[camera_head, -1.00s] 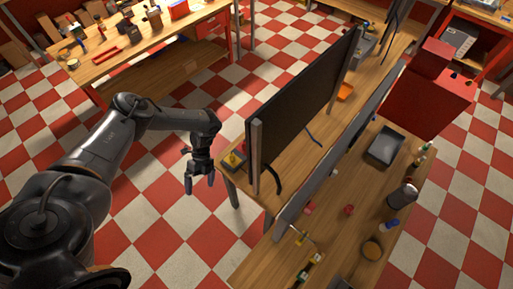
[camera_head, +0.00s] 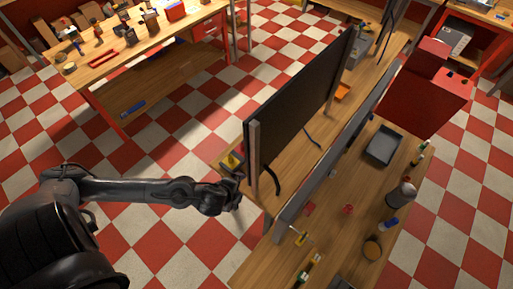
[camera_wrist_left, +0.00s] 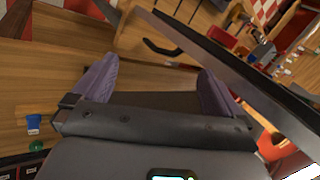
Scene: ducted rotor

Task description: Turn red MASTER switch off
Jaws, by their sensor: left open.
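I cannot make out a switch marked MASTER in either view. In the head view a small box with yellow and red parts (camera_head: 232,161) sits at the near end of the wooden bench, beside the dark upright panel (camera_head: 300,100). My left gripper (camera_head: 239,181) is at that bench end, close to the box and panel, and partly hidden by its own wrist. In the left wrist view its purple-padded fingers (camera_wrist_left: 156,88) are spread apart with nothing between them. A blue part (camera_wrist_left: 33,123) and a green part (camera_wrist_left: 36,146) show at lower left. My right gripper is not in view.
A second low panel (camera_head: 335,155) runs along the bench. Beyond it a worktop holds a grey tray (camera_head: 384,146), bottles and small parts. A red cabinet (camera_head: 428,95) stands at the back right.

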